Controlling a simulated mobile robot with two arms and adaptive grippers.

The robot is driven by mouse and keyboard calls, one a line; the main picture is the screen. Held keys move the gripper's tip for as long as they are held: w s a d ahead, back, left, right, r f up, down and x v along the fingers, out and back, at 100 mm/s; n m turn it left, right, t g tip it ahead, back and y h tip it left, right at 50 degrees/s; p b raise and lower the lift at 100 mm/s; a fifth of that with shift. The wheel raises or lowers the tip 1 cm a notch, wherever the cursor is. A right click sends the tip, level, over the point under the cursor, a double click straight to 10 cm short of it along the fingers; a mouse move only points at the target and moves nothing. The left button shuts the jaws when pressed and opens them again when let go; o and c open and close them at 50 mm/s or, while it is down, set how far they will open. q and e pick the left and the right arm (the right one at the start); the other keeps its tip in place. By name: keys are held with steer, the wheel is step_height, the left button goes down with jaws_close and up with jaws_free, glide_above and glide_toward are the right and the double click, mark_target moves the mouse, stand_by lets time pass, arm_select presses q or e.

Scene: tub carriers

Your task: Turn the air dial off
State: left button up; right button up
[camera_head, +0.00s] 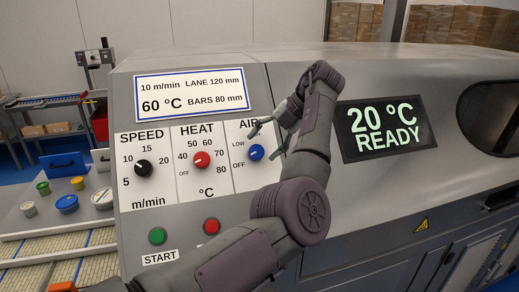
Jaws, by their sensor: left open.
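The air dial (256,153) is a blue knob on the white AIR panel (246,182) in the head view. Its LOW and OFF marks show at its left; marks at its right are hidden by my arm. A small pale pointer shows on the knob, but I cannot tell exactly which mark it faces. My left gripper (268,138) is open, with its fingers spread just above and to the right of the blue knob. It appears empty, and I cannot tell whether a finger touches the knob. My right gripper is not in view.
The black SPEED dial (143,168) and red HEAT dial (202,160) are to the left. Green START (157,236) and red (211,226) buttons are below, the red one's label partly hidden by my arm. A screen (388,128) reads 20 °C READY.

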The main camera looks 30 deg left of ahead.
arm_select(q)
steer(key=shift+v, duration=2.35)
steer(key=shift+d+f, duration=0.1)
